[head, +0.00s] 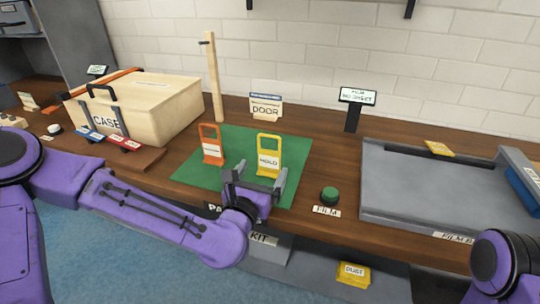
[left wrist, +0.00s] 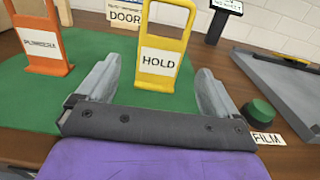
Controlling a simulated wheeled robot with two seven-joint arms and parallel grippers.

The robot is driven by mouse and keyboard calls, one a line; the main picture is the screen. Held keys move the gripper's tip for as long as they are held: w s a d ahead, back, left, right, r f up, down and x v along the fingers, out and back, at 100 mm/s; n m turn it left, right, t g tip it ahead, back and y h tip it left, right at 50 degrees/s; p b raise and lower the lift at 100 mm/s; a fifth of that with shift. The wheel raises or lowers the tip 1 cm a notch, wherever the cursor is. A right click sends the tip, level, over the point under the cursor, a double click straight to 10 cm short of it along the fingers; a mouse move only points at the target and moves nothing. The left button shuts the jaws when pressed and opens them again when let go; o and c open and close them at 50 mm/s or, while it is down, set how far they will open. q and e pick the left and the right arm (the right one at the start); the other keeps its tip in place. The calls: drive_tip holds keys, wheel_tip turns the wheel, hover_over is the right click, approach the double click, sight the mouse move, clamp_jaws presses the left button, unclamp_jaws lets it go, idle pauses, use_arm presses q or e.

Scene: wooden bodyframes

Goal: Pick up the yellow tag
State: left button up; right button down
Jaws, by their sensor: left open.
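The yellow tag (head: 269,157) stands upright on the green mat (head: 240,143), with a looped frame on top and a white label reading HOLD. It also shows in the left wrist view (left wrist: 161,62), between and beyond the fingers. My left gripper (head: 257,180) is open and empty, just in front of the tag, with its fingers apart to either side; it also shows in the left wrist view (left wrist: 156,85). I cannot tell whether the fingertips reach the tag. My right gripper is out of view; only part of my right arm shows at the lower right.
An orange tag (head: 211,146) stands left of the yellow one on the mat. A wooden case (head: 150,108), a wooden post (head: 214,80) and a DOOR sign (head: 265,106) stand behind. A green button (head: 329,195) and a grey tray (head: 400,205) are to the right.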

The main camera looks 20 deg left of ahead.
sight(269, 158)
use_arm(q)
drive_tip(key=w, duration=0.2)
drive_tip(key=w+p, duration=0.1)
drive_tip(key=w, duration=0.5)
drive_tip(key=shift+d+r, duration=0.1)
drive_tip(key=shift+r, duration=0.15)
drive_tip(key=shift+s, duration=0.1)
drive_tip(key=c, duration=1)
